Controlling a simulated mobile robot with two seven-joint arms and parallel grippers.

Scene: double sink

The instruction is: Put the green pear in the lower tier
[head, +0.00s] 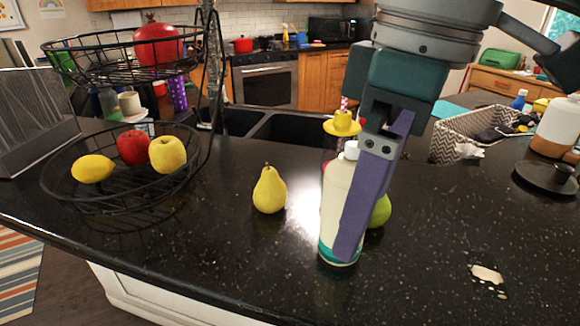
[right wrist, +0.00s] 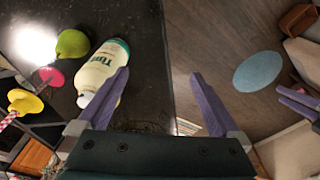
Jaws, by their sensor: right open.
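The green pear (head: 380,211) stands on the black counter in the head view, mostly hidden behind a white bottle (head: 337,195) and my right gripper's finger. It also shows in the right wrist view (right wrist: 73,43), beside the bottle. My right gripper (head: 350,248) points down in front of the bottle. In the right wrist view its jaws (right wrist: 158,77) are apart with nothing between them, and the pear lies outside them, left of the left finger. The lower tier (head: 115,205) is a black wire basket at left. Purple fingers, apparently my left gripper's (right wrist: 282,94), show at the right edge.
The lower tier holds a lemon (head: 93,169), a red apple (head: 133,148) and a yellow apple (head: 168,154). The upper tier (head: 105,66) hangs above it. A yellow pear (head: 269,190) stands between basket and bottle. A sink (head: 300,130) lies behind. The front right counter is mostly clear.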

